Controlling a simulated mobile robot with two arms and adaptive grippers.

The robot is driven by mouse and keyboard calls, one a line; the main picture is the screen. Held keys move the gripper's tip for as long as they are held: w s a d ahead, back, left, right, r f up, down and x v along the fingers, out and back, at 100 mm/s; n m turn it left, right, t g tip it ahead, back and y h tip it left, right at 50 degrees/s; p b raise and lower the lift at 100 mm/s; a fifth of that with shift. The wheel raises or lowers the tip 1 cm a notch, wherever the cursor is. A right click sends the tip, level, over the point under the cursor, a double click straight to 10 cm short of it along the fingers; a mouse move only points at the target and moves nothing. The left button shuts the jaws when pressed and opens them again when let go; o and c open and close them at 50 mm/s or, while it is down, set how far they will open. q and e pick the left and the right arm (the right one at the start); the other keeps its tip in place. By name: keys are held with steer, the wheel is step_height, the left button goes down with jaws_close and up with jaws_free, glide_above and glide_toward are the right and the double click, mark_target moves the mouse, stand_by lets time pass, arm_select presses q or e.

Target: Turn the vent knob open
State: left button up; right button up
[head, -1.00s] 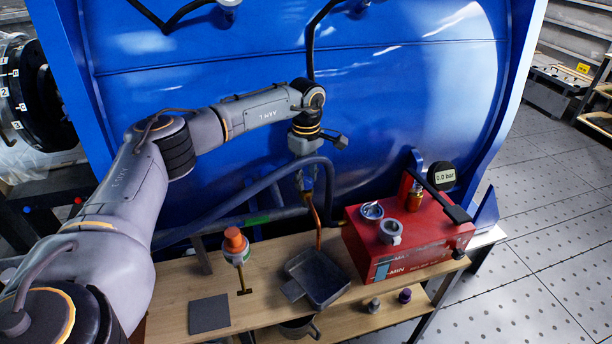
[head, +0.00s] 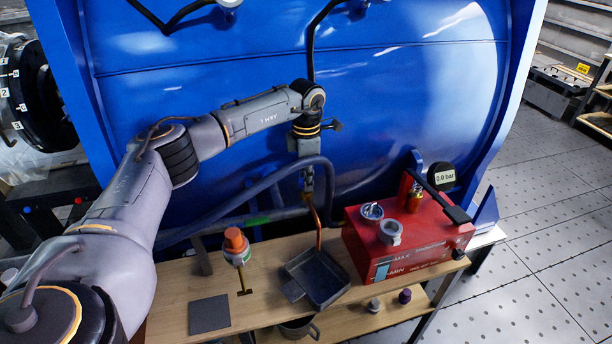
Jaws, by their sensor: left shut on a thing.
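My left arm reaches in from the left over the bench. My left gripper (head: 307,186) points down in front of the blue tank and is shut on the vent knob, which is mostly hidden by the fingers. A copper pipe (head: 317,232) comes down from just below the gripper towards a dark tray (head: 322,284) on the bench. My right gripper is not in view.
A red pump box (head: 410,250) with a gauge (head: 444,177) reading 0.0 bar stands at the bench's right. An orange-capped part (head: 236,245) stands left of the tray, near a dark grey pad (head: 209,314). A thick blue-grey hose (head: 262,185) curves close beside the gripper.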

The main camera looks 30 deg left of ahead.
arm_select(q)
steer(key=n, duration=0.6)
steer(key=shift+r, duration=0.1)
steer(key=shift+n, duration=0.4)
steer(key=o, duration=1.2)
steer(key=shift+c, duration=0.2)
step_height(320, 180, up, 12)
